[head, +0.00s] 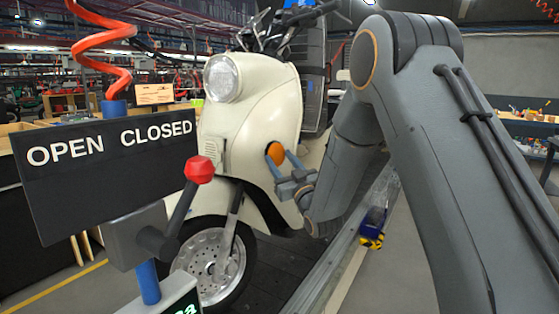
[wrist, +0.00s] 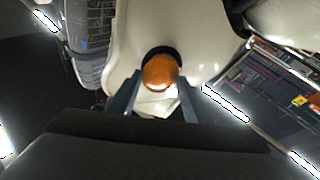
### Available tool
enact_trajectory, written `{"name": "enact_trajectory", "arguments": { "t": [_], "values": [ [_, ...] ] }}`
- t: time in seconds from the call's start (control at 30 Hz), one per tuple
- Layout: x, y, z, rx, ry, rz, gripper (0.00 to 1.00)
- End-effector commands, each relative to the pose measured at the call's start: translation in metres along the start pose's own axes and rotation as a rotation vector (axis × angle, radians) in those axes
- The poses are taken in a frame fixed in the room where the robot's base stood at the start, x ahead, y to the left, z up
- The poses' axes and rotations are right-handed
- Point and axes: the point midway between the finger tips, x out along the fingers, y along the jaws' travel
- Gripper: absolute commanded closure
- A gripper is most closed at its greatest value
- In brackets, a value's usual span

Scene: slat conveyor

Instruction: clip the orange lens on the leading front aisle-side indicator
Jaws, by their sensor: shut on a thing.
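The orange lens (head: 275,153) is a round dome between the fingers of my gripper (head: 279,160), against the front panel of the cream scooter (head: 262,120). In the wrist view the lens (wrist: 160,72) sits between the two finger ends of my gripper (wrist: 158,84). My gripper is shut on it. A black round indicator base (wrist: 149,55) shows as a dark rim behind the lens on the cream panel. The lens covers most of this base. I cannot tell whether the lens touches the base or is a little apart from it.
A black OPEN/CLOSED sign (head: 110,160) and a lever with a red knob (head: 199,169) stand at front left. The scooter's front wheel (head: 215,262) rests on the dark slat conveyor. A metal rail (head: 340,255) runs along it. A blue and yellow object (head: 373,228) lies beside the rail.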

Motion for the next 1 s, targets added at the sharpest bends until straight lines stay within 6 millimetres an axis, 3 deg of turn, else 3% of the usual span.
{"name": "enact_trajectory", "arguments": {
  "t": [0.83, 0.87, 1.0],
  "values": [
    [0.0042, 0.0000, 0.0037, 0.006, 0.002, 0.001, 0.76],
    [0.0041, 0.0001, 0.0035, 0.006, 0.002, 0.001, 0.51],
    [0.0039, 0.0001, 0.0031, 0.006, 0.001, 0.001, 0.33]
  ]
}}
